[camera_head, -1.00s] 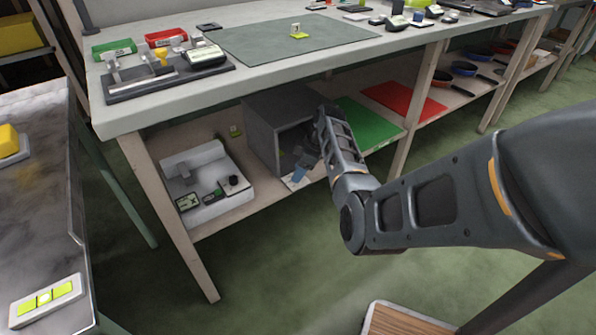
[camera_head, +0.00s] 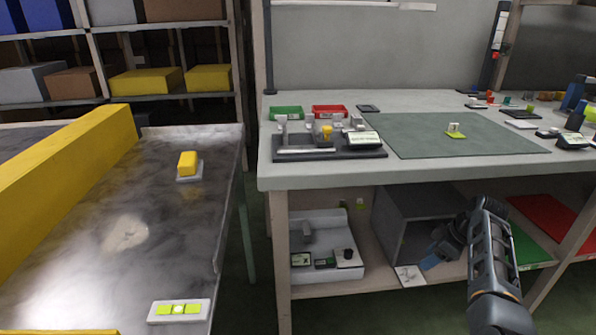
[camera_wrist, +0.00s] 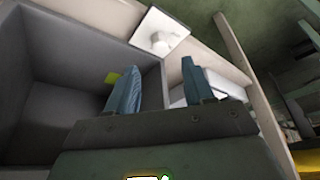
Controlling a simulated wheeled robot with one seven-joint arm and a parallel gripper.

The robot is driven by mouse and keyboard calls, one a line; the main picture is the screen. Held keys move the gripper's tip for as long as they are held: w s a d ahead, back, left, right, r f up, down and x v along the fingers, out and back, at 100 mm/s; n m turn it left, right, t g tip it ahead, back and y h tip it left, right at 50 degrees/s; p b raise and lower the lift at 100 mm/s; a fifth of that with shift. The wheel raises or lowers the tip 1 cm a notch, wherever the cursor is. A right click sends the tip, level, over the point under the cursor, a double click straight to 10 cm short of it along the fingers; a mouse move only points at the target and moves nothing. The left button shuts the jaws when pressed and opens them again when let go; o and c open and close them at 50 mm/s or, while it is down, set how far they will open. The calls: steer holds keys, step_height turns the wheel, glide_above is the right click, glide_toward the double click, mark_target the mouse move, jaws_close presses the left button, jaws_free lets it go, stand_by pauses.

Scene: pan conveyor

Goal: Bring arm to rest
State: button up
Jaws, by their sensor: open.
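My gripper (camera_head: 433,258) is at the open front of a grey box (camera_head: 389,222) on the shelf under the workbench. In the wrist view its two blue fingers (camera_wrist: 168,90) stand apart with nothing between them, and the grey box (camera_wrist: 48,122) opens on the left. My forearm reaches in from the lower right in the head view. A white card (camera_head: 410,275) with a mark lies just in front of the box, and a white square piece (camera_wrist: 158,40) shows beyond the fingers in the wrist view.
The workbench top (camera_head: 268,170) is above my gripper, with its front leg (camera_head: 281,260) to the left. The conveyor (camera_head: 75,240) is at the left.

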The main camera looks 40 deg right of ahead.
steer(key=s+a+f+m+h, duration=0.1)
steer(key=s+a+f+h, duration=0.15)
steer(key=a+f, duration=0.4)
steer(key=s+a+f+h, duration=0.2)
steer(key=s+a+f, duration=0.15)
steer(key=a, duration=0.65)
steer(key=s+a+r+t, duration=0.2)
steer(key=s+a+r, duration=0.1)
steer(key=s+a, duration=0.3)
steer(key=s+a+r+t, duration=0.3)
steer(key=a+r, duration=0.1)
steer(key=a, duration=0.5)
steer(key=s+a+r+m+t+y, duration=0.1)
steer(key=s+a+r+t, duration=0.1)
steer(key=s+a+r, duration=0.35)
steer(key=s+a+r+t+y, duration=0.1)
steer(key=s+a+r+t, duration=0.15)
steer(key=r, duration=0.65)
steer(key=s+a+r+m+t+y, duration=0.1)
steer(key=s+a+r, duration=0.25)
steer(key=r, duration=0.45)
step_height(320, 180, up, 18)
steer(key=a+p, duration=0.1)
steer(key=p, duration=1.7)
steer(key=shift+w+r, duration=0.2)
steer(key=shift+w, duration=0.1)
